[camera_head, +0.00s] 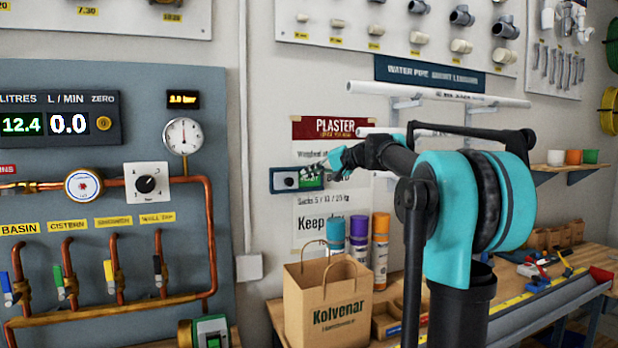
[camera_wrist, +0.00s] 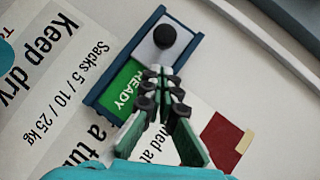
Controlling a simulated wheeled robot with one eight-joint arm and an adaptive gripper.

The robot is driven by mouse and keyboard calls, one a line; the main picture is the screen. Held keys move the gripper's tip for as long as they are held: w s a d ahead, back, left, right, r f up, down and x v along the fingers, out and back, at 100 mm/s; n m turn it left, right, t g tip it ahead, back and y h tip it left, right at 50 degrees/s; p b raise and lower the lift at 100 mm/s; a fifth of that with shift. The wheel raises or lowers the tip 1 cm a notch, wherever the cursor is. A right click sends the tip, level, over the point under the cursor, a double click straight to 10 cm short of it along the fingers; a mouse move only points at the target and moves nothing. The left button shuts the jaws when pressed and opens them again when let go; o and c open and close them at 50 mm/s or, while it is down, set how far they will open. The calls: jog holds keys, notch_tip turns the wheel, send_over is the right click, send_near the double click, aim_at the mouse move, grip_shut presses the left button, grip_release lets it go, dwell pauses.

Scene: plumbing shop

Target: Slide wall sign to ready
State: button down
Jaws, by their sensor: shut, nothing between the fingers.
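The wall sign is a blue frame (camera_wrist: 119,47) with a grey sliding plate (camera_wrist: 143,52) that bears a round dark knob (camera_wrist: 164,37). Beside the plate a green panel (camera_wrist: 125,87) reads READY. In the head view the sign (camera_head: 276,190) is on the wall, with its knob (camera_head: 289,181) toward the left and green toward the right. My gripper (camera_wrist: 160,72) is shut and empty, its fingertips together in front of the green part and apart from the knob. In the head view my gripper (camera_head: 309,171) hides part of the sign's right side. Whether the fingertips touch it cannot be told.
A plaster poster (camera_head: 310,222) hangs behind the sign. A paper bag (camera_head: 324,305) and several spray cans (camera_head: 380,252) stand on the bench below. White pipes (camera_head: 440,93) on brackets project above my arm. A gauge panel (camera_head: 225,130) is at left.

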jog(key=v, duration=1)
jog(key=shift+d, duration=0.3)
jog(key=shift+r, duration=0.15)
